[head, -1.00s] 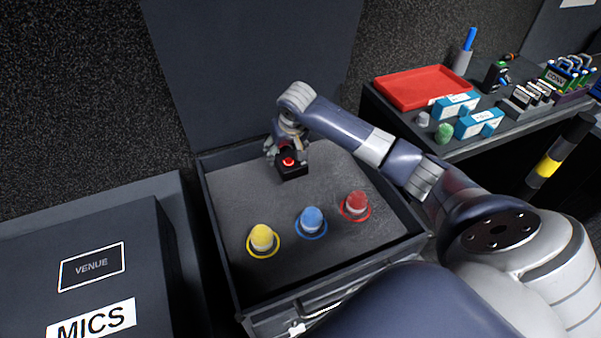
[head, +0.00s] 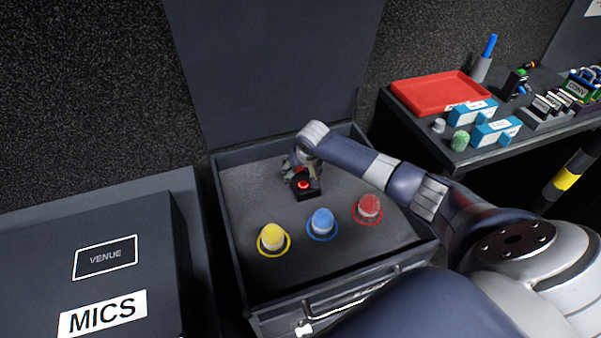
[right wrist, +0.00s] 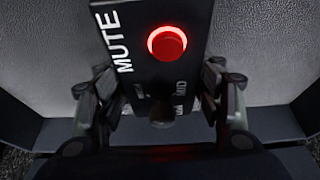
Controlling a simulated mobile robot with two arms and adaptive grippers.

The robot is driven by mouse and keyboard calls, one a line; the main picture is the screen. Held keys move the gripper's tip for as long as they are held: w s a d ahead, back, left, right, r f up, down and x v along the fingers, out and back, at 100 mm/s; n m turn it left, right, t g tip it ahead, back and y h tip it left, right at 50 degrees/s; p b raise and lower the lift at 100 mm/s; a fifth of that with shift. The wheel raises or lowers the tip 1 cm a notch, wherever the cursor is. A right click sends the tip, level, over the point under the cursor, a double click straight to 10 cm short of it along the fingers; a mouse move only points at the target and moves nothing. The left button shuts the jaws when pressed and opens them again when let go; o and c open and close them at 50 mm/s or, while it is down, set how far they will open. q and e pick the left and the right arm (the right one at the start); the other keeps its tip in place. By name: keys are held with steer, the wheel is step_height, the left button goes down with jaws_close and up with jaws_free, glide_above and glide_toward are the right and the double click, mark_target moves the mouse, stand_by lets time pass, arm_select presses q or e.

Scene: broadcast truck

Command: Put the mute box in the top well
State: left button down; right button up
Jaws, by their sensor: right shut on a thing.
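The mute box (head: 309,193) is black with a glowing red button. In the right wrist view the box (right wrist: 140,55) shows the white word MUTE. My right gripper (head: 300,171) is shut on it, and in the right wrist view a finger of the gripper (right wrist: 162,98) shows on each side. The box is over the grey lining (head: 250,200) of the open case, behind the blue microphone-like knob. I cannot tell whether it touches the lining. No well outline shows clearly; the arm and box may hide it. My left gripper is out of view.
In the case's front stand a yellow-topped (head: 272,238), a blue-topped (head: 322,223) and a red-topped (head: 368,209) piece, each in a coloured ring. A closed MICS case (head: 150,245) is at left. At right, a table holds a red tray (head: 436,92) and blue-white boxes (head: 495,131).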

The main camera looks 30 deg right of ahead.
steer(key=o, duration=1.4)
steer(key=shift+f, duration=0.1)
steer(key=shift+c, duration=0.2)
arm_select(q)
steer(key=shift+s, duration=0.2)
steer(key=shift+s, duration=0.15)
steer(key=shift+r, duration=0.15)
arm_select(e)
steer(key=v, duration=1.2)
